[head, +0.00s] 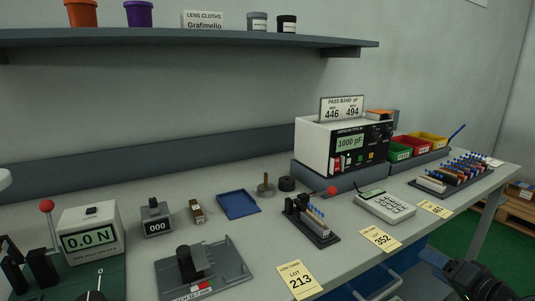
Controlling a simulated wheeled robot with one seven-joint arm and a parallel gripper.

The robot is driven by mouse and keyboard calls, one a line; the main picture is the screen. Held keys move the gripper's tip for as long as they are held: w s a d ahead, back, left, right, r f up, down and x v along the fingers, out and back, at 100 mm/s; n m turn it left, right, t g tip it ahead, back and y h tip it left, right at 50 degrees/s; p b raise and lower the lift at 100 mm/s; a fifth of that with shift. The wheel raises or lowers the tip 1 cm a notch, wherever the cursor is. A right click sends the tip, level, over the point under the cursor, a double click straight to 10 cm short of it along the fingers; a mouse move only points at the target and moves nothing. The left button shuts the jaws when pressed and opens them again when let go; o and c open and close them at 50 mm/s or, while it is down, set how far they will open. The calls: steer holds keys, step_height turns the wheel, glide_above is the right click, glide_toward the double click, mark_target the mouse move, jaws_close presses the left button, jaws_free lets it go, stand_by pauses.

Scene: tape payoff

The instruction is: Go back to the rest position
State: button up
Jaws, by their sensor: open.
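My gripper (445,265) is at the lower right, in front of the bench's front edge and below its top. It is open, and I see nothing held in it. Part of it is cut off by the picture's bottom edge. It is apart from everything on the grey bench (345,262). The nearest bench items are the yellow lot card reading 352 (381,238) and the white keypad device (386,206).
A white meter reading 1000 pF (342,147) stands at the back, beside red, green and yellow bins (427,141). A shelf (190,44) hangs above.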

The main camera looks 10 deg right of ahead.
steer(key=s+a+f+n+g+h, duration=0.1)
steer(key=s+a+f, duration=0.25)
steer(key=s, duration=0.35)
steer(key=s+a+f+n+h+p, duration=0.1)
steer(key=s+a+f, duration=0.2)
steer(key=s+a, duration=0.3)
steer(key=s+a+f+n+g+h, duration=0.1)
steer(key=s+a+f, duration=0.2)
steer(key=s, duration=0.5)
steer(key=s+a+r+n+t+y, duration=0.1)
steer(key=s+a+r+n, duration=0.2)
steer(key=s, duration=0.8)
steer(key=s+a+r+n+t+y+p, duration=0.1)
steer(key=s+a+r+n, duration=0.2)
steer(key=s+a+r, duration=0.5)
step_height(320, 180, up, 5)
steer(key=s, duration=0.2)
steer(key=shift+s+f+n, duration=0.2)
steer(key=shift+s+n, duration=0.1)
steer(key=shift+s, duration=0.05)
steer(key=shift+a, duration=0.1)
steer(key=shift+c, duration=0.3)
